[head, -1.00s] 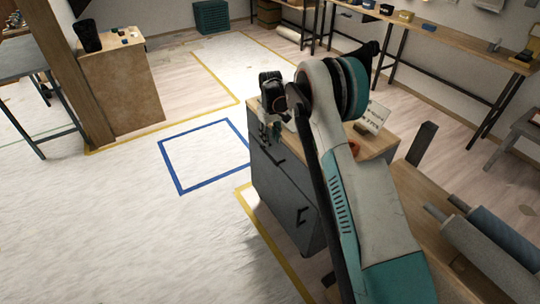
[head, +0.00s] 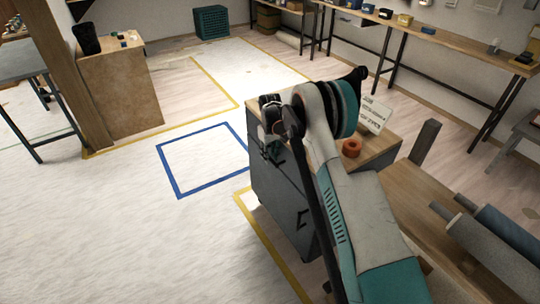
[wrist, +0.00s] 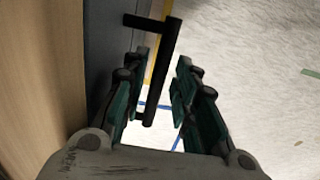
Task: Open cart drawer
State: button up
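The cart (head: 278,206) is a grey cabinet with a wooden top, right of the blue floor square in the head view. Its lower drawer (head: 290,214) has a dark handle (head: 303,218) and looks shut. My gripper (head: 271,148) is at the upper part of the cart's front, and my arm hides part of the cart. In the wrist view, my gripper (wrist: 162,62) is open, its green-padded fingers on either side of a black bar handle (wrist: 165,65). The handle stands out from the grey drawer front (wrist: 105,45). I see no clear grip on it.
An orange-brown roll (head: 351,147) and a white sign (head: 374,114) are on the cart top. A wooden bench (head: 405,195) with rolls stands close on the right. The floor in front of the cart, around the blue square (head: 180,190), is clear.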

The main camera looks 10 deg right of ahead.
grip_shut()
jog(key=s+a, duration=0.3)
jog(key=a, duration=0.7)
jog(key=s+a, duration=0.4)
jog(key=a, duration=0.7)
jog(key=shift+a+p, duration=0.25)
jog(key=shift+p, duration=0.2)
jog(key=shift+o, duration=2.2)
grip_release()
notch_tip(320, 180, up, 12)
